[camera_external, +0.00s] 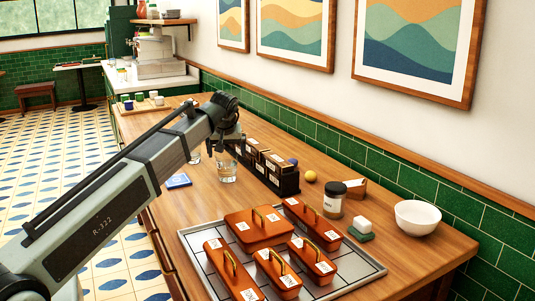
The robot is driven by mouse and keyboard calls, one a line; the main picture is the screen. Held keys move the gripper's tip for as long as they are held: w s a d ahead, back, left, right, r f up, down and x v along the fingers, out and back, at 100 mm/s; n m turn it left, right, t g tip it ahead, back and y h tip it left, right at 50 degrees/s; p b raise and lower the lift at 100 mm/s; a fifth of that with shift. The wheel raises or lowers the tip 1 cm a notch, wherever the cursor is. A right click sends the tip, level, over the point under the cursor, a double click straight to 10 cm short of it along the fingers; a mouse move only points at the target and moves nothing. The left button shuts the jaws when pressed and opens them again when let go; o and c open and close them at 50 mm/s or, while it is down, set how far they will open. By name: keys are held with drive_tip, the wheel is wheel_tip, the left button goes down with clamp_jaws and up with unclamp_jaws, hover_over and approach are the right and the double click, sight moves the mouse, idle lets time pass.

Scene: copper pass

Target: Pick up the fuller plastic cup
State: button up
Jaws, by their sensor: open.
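A clear cup (227,173) stands upright on the wooden counter, left of the dark box. A second clear cup (195,158) stands farther back and to the left, partly hidden by my arm. How full each one is cannot be made out at this size. My gripper (233,143) is open and above the counter, near and above the front clear cup. It appears empty, and its fingers are small and partly lost against the dark box behind.
A dark box (284,184) of packets stands right of the front cup. A metal tray (196,235) with several copper lidded boxes fills the counter's front. A blue card (178,181) lies left. A jar (334,203) and white bowl (417,217) stand right.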

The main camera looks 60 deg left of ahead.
sight(226, 157)
drive_tip(key=shift+x, duration=2.15)
drive_tip(key=shift+s, duration=0.1)
drive_tip(key=c, duration=0.9)
drive_tip(key=shift+r, duration=0.15)
drive_tip(key=shift+c, duration=0.2)
